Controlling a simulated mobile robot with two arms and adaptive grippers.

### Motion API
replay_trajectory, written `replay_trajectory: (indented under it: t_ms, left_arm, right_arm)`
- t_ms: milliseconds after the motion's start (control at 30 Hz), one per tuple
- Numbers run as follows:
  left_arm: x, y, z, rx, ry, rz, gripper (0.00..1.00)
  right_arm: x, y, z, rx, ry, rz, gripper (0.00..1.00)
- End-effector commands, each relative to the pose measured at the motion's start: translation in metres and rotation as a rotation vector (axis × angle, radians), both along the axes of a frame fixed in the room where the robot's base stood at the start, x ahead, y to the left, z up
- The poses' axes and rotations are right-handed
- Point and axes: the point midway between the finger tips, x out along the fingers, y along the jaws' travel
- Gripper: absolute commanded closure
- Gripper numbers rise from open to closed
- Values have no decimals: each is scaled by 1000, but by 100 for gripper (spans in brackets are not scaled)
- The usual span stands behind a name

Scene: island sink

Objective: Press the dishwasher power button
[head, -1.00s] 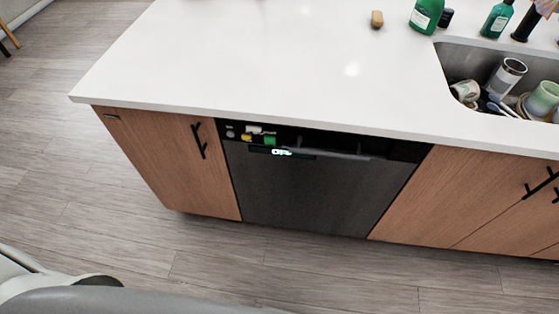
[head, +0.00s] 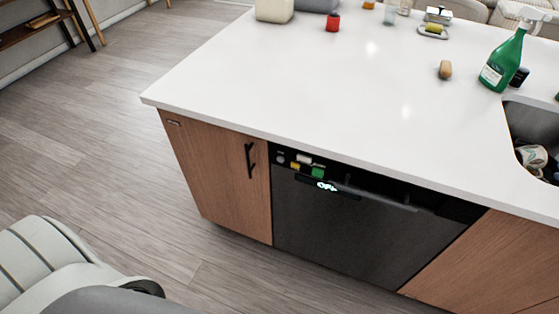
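The dishwasher (head: 345,238) has a dark grey front and is built into the island under the white counter. Its black control strip runs along the top, with a round grey button (head: 281,159) at the left end, then white (head: 304,159), yellow (head: 295,167) and green (head: 318,172) buttons. A lit display (head: 326,186) below them seems to read "OFF". The labels are too small to read. Neither of my grippers is in view; only grey-white parts of my own body show at the lower left, well apart from the dishwasher.
The white counter edge (head: 330,160) overhangs the control strip. A black cabinet handle (head: 250,160) sticks out left of the dishwasher. A green bottle (head: 502,62) and the sink (head: 532,125) are at the right. The wood floor (head: 130,170) at left is clear.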

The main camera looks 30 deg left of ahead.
Motion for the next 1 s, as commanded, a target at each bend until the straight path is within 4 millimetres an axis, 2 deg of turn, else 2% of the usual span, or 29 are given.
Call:
replay_trajectory:
  t_ms: [33,200,233,1000]
  left_arm:
    - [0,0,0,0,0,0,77]
    - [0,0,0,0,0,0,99]
    - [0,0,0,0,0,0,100]
    - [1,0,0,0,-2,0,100]
  right_arm:
    - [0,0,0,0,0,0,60]
    - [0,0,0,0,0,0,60]
    - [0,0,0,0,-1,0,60]
    - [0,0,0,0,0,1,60]
